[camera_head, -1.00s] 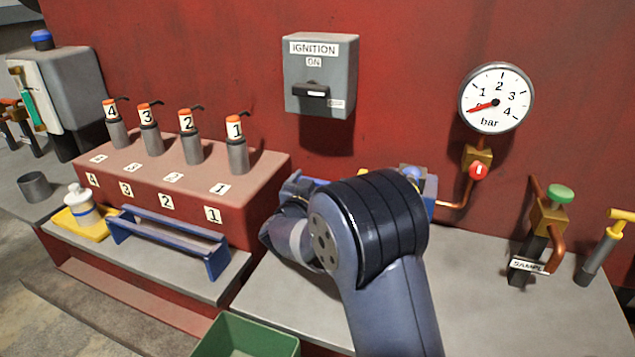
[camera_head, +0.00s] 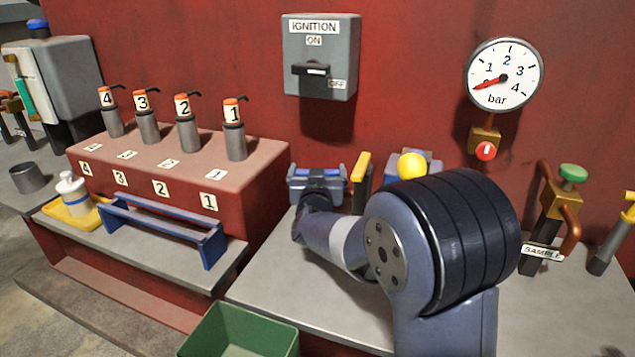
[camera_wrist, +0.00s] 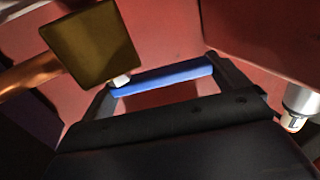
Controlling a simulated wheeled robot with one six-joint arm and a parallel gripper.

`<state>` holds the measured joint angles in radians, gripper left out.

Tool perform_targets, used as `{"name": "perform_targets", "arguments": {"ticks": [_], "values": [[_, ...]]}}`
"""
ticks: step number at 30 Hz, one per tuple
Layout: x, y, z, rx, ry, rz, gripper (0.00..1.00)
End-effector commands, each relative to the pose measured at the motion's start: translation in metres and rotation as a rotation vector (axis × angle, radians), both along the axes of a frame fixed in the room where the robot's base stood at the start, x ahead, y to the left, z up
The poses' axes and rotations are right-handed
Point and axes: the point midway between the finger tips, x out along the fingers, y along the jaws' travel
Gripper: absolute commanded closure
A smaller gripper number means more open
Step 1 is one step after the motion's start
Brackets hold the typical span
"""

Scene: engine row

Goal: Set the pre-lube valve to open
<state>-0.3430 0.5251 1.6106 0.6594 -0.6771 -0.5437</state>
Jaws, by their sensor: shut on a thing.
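In the wrist view a brass valve block (camera_wrist: 95,45) with a copper pipe (camera_wrist: 25,78) stands on the left. A blue bar (camera_wrist: 165,78), which looks like the valve's handle, runs to the right from a small white piece beside the block. My gripper (camera_wrist: 162,92) is shut on this bar, with a dark finger near each end of it. In the head view my arm reaches left over the grey bench, and it hides the valve block. The exact contact is hard to see.
A yellow upright bar (camera_head: 360,168) and a yellow ball (camera_head: 412,166) stand close behind my arm. The red injector block (camera_head: 180,180) is to the left. The gauge (camera_head: 503,75), sample valve (camera_head: 560,205) and green bin (camera_head: 240,332) are around.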

Motion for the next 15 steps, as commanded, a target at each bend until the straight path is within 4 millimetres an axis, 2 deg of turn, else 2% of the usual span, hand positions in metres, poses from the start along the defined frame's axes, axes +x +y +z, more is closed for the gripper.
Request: {"name": "perform_targets", "arguments": {"ticks": [15], "values": [[-0.0029,-0.0003,0.0035,0.002,-0.003,0.059,0.46]]}}
